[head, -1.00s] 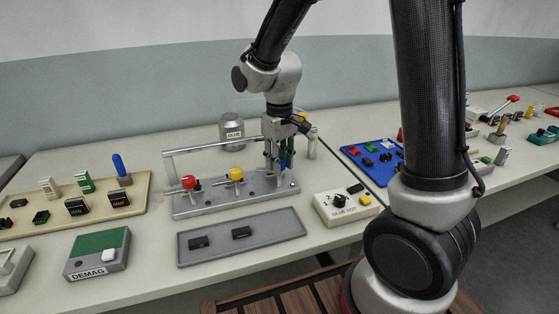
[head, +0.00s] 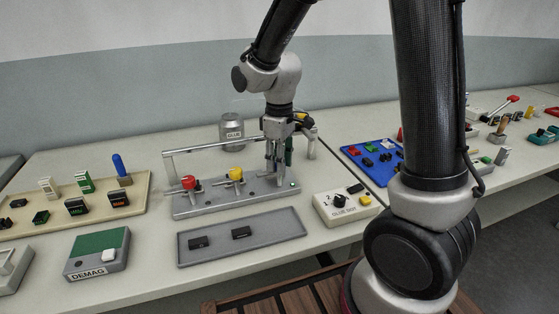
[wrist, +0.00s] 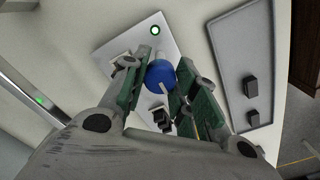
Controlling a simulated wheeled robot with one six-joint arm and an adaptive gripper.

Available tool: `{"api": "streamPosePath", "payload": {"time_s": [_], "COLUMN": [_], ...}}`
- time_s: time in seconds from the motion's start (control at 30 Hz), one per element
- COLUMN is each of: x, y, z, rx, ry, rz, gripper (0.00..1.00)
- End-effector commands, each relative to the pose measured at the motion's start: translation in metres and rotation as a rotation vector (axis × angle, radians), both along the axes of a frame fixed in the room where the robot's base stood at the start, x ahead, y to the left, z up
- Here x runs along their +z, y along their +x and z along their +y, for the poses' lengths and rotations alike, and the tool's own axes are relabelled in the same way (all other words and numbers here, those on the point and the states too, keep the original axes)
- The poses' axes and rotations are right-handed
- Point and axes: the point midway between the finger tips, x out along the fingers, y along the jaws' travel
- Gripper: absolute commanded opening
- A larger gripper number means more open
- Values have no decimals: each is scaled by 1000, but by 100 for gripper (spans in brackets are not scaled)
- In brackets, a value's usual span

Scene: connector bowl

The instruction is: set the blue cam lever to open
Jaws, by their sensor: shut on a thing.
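The blue cam lever shows in the wrist view as a round blue knob (wrist: 160,74) with a pale mark, between the green-padded fingers. My gripper (wrist: 163,78) is shut on it. In the head view my gripper (head: 279,166) points down at the right end of the grey fixture plate (head: 215,208). The fingers hide the blue knob there. I cannot read the lever's position. A small green light (wrist: 155,30) is lit on the plate near the knob.
Red (head: 188,182) and yellow (head: 236,174) knobs stand left on the same plate, with a rail (head: 215,147) behind. A grey tray (head: 270,247) with two dark pieces lies in front. A dial box (head: 345,213) stands right. Another blue handle (head: 120,165) stands on the beige board.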

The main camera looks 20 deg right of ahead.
Motion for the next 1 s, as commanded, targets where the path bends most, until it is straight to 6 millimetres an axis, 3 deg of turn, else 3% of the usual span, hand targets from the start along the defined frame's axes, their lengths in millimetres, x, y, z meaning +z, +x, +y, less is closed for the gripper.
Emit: {"api": "streamPosePath", "payload": {"time_s": [0.2,0.23,0.37,0.73,0.87,1.0], "x": [0,0,0,5,24,56], "y": [1,1,1,1,1,1], "z": [0,0,0,0,1,0], "rx": [1,1,0,0,0,0], "ry": [0,0,1,0,2,2], "rz": [-3,-3,-2,-1,-6,-6], "gripper": [5,30,51,51,51,51]}}
